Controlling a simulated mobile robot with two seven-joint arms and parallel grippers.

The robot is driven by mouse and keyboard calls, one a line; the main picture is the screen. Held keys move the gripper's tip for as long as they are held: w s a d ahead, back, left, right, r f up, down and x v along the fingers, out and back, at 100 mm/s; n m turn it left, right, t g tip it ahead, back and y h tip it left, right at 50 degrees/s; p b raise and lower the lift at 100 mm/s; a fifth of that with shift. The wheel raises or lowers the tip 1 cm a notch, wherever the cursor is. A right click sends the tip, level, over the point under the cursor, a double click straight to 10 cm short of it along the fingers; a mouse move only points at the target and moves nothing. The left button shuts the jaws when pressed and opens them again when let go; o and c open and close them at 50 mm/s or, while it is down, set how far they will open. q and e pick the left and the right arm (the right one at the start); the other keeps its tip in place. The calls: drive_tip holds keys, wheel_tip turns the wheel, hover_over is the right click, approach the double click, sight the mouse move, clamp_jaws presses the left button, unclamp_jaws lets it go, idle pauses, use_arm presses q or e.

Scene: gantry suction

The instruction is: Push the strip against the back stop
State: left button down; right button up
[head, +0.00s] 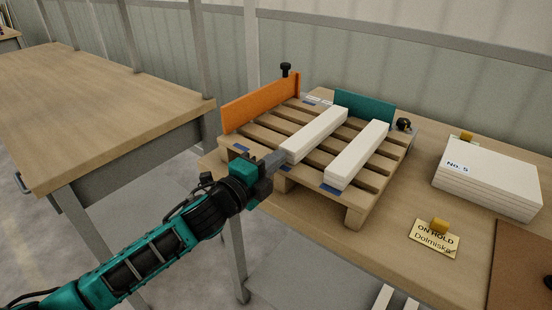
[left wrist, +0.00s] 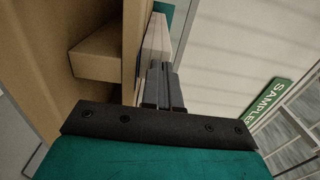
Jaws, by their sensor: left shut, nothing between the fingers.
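Two white strips lie lengthwise on a slatted wooden pallet (head: 357,208) in the head view: a left strip (head: 316,136) and a right strip (head: 357,153). An upright teal stop (head: 365,106) stands at the pallet's far edge, and an orange panel (head: 260,102) along its left edge. The left strip's far end appears short of the teal stop. My left gripper (head: 275,160) is shut and empty at the near end of the left strip; contact is hard to tell. In the left wrist view, the fingertips (left wrist: 162,80) point along a white strip (left wrist: 155,42) towards the teal stop (left wrist: 163,8).
A black knob (head: 404,124) sits beside the teal stop, another (head: 286,69) behind the orange panel. A separate table (head: 90,100) stands left.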

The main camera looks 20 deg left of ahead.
sight(288, 146)
use_arm(q)
drive_tip(key=shift+w+d, duration=0.15)
drive_tip(key=shift+w, duration=0.2)
drive_tip(key=shift+w, duration=0.1)
drive_tip(key=x, duration=0.4)
drive_tip(key=shift+p, duration=0.3)
drive_tip(key=shift+w+r, duration=0.1)
drive_tip(key=shift+r, duration=0.2)
